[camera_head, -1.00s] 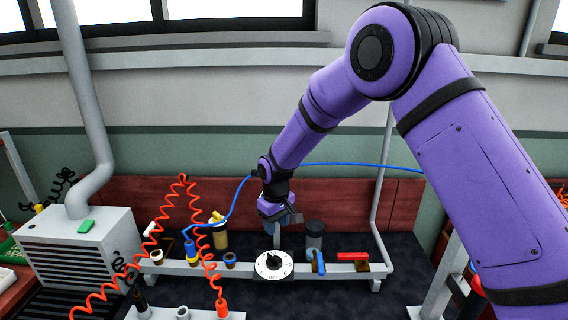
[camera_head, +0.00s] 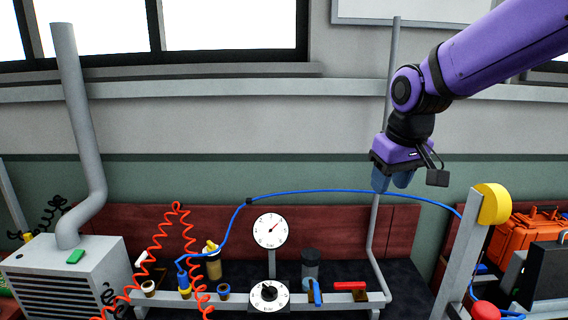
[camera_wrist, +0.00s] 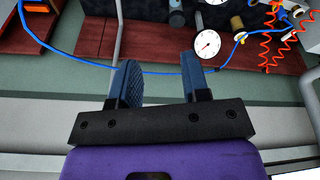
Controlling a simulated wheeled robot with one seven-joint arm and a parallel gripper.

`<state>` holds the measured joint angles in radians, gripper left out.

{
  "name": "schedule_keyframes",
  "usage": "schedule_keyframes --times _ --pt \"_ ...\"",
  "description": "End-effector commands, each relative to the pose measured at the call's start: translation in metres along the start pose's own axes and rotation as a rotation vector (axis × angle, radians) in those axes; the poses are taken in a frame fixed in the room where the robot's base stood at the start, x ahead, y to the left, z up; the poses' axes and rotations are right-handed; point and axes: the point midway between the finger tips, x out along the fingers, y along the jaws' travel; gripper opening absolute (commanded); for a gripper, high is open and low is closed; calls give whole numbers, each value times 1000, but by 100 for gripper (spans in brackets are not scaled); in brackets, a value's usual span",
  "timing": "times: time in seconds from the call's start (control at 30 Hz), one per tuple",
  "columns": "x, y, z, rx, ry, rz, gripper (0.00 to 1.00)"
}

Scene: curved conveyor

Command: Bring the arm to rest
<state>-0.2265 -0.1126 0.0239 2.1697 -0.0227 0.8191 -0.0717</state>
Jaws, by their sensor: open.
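My gripper (camera_head: 393,181) hangs from my purple arm at the upper right of the head view, in front of the wall and well above the bench. Its blue fingers are apart with nothing between them, which the wrist view shows too (camera_wrist: 157,83). The fingers point downward in the head view. The gripper touches nothing that I can see.
Below are the pipe rail with a white gauge (camera_head: 270,231), a lower dial (camera_head: 269,296), a red-handled valve (camera_head: 350,286) and a blue hose (camera_head: 330,191). A grey post with a yellow knob (camera_head: 493,204) stands at right. A grey machine (camera_head: 66,272) stands at left.

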Motion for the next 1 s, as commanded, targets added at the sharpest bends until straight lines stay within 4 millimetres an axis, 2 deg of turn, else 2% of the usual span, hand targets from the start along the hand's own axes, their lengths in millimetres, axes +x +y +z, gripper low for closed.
schedule_keyframes --times 0.03,0.1,0.3,0.6,0.8,1.0 --pt "-13 6 15 25 17 6 43" --pt "-27 13 34 56 34 13 43" --pt "-58 26 92 143 84 34 43" --pt "-82 31 177 267 157 64 43" --pt "-84 29 209 315 186 74 43" --pt "-83 28 216 327 191 77 43"
